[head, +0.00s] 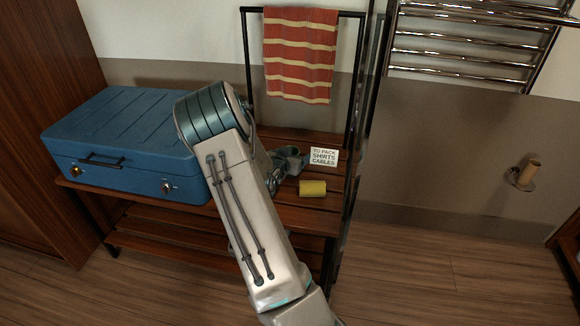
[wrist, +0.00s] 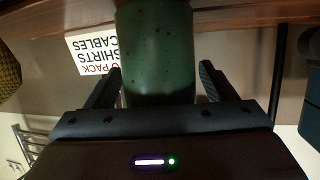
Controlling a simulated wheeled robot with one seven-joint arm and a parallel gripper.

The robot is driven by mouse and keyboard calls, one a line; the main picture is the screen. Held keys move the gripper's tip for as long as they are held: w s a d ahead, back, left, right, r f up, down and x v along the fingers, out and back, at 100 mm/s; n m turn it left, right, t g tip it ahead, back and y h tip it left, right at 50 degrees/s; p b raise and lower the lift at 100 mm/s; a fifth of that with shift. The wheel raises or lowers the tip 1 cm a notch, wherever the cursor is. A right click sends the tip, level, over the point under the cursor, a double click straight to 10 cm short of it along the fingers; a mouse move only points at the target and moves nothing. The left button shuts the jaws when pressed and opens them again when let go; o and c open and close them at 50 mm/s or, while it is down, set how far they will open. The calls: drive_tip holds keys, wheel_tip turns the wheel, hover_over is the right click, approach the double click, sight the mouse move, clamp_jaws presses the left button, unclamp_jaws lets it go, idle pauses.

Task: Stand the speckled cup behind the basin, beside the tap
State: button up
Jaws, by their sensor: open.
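The speckled cup (wrist: 158,45) is dark green with black specks and fills the upper middle of the wrist view. My gripper (wrist: 161,69) is open, with one finger on each side of the cup. A gap shows between the cup and the right finger; the left finger looks close to the cup, and I cannot tell whether it touches. In the head view my arm hides most of the gripper, and I cannot make out the cup clearly. The basin and the tap are not in view.
A slatted wooden rack (head: 318,199) holds a blue suitcase (head: 125,140), a white card with "to pack" lettering (head: 323,157) and a yellow block (head: 312,188). A striped towel (head: 299,55) hangs on its rail. A chrome towel rail (head: 465,57) is on the right wall.

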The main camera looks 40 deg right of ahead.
drive_tip(key=c, duration=1.3)
